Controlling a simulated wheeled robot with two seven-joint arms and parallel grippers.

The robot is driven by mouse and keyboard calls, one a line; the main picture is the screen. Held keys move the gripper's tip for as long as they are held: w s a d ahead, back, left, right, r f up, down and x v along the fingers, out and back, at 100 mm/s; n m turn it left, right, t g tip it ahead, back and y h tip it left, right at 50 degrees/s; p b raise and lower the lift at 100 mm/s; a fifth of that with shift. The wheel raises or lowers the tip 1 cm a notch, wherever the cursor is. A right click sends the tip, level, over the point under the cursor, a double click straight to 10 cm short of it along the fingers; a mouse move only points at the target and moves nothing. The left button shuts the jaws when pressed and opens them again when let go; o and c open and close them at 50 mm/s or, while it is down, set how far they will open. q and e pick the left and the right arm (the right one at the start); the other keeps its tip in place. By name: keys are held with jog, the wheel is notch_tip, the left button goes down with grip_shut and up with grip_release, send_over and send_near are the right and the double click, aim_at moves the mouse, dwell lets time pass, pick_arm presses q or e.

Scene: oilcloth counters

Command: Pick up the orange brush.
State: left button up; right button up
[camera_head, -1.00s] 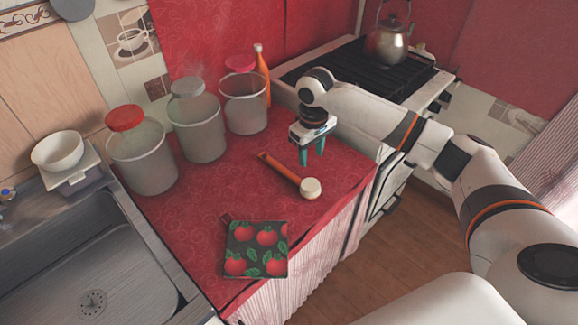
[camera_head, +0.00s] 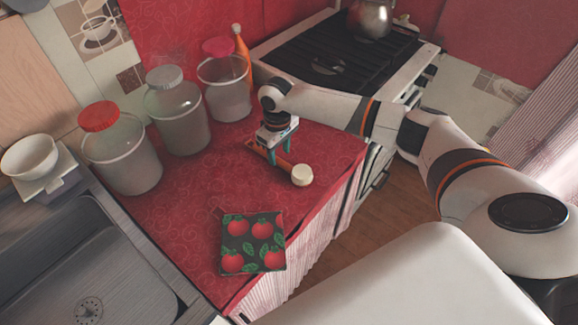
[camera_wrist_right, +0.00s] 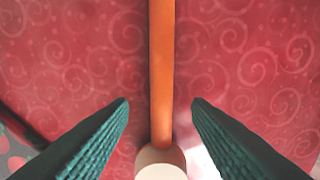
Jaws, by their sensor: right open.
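The orange brush (camera_head: 257,149) lies on the red counter cloth, its round pale head (camera_head: 302,175) toward the counter's front edge. In the right wrist view its orange handle (camera_wrist_right: 161,70) runs down the middle, with the pale head (camera_wrist_right: 161,165) at the bottom. My right gripper (camera_head: 279,156) is over the handle, open. Its two green fingers stand on either side of the handle in the wrist view (camera_wrist_right: 160,108), with a gap on each side. Whether the fingertips touch the cloth cannot be told. My left gripper is not in view.
Three clear jars stand along the back, one with a red lid (camera_head: 98,116). An orange bottle (camera_head: 241,52) is behind them. A tomato-patterned potholder (camera_head: 252,241) lies at the front. The sink (camera_head: 75,262) is left, the stove (camera_head: 325,62) right.

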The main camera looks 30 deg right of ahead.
aim_at(279, 160)
notch_tip(279, 160, down, 3)
jog(key=shift+w+f, duration=0.1)
grip_shut()
dwell(0.3)
